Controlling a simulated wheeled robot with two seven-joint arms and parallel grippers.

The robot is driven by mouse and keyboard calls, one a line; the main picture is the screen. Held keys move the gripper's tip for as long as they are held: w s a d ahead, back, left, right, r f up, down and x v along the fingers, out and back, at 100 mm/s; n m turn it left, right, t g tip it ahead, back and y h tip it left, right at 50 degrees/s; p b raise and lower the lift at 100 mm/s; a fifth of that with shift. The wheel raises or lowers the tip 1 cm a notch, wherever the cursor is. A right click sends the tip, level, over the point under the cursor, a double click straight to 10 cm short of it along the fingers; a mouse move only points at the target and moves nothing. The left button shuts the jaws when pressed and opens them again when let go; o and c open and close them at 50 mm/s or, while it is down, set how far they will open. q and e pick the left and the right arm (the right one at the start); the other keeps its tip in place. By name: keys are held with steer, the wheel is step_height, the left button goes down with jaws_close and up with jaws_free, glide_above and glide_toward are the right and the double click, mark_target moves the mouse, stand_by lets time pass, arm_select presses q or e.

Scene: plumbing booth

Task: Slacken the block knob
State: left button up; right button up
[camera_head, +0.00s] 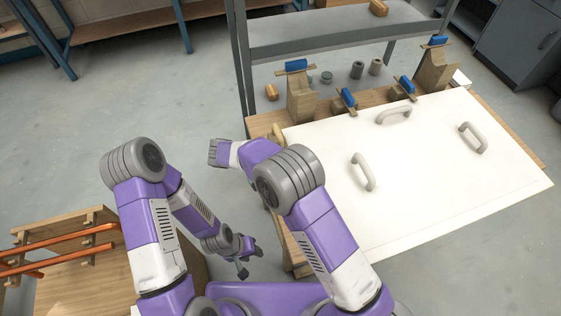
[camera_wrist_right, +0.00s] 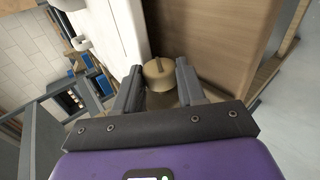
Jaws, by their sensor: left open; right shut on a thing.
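In the right wrist view a tan round knob (camera_wrist_right: 158,76) with a small stub on top sits between the fingers of my right gripper (camera_wrist_right: 159,68). The gripper is shut on the knob, beside a wooden board face. In the head view the right gripper's fingers are hidden behind my own arm. A tan wooden piece (camera_head: 278,132) shows at the left corner of the white panel; I cannot tell if it belongs to the same block. My left gripper (camera_head: 250,262) is open and empty, low over the floor left of the bench.
The white panel (camera_head: 430,165) with several grey handles covers the bench. Wooden blocks with blue-topped clamps, such as the tall one (camera_head: 301,97), line its far edge. A wooden stand with orange pipes (camera_head: 62,240) is at lower left. Open floor (camera_head: 130,110) lies at upper left.

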steer(key=h+b, duration=0.1)
steer(key=t+h+b, duration=0.1)
steer(key=h, duration=0.1)
steer(key=shift+a+f, duration=0.2)
steer(key=shift+f, duration=0.2)
steer(key=shift+s+t+h+b, duration=0.1)
steer(key=shift+t+h+b, duration=0.3)
steer(key=shift+h+b, duration=0.45)
steer(key=shift+h, duration=0.25)
steer(key=o, duration=1.1)
steer(key=shift+c, duration=0.2)
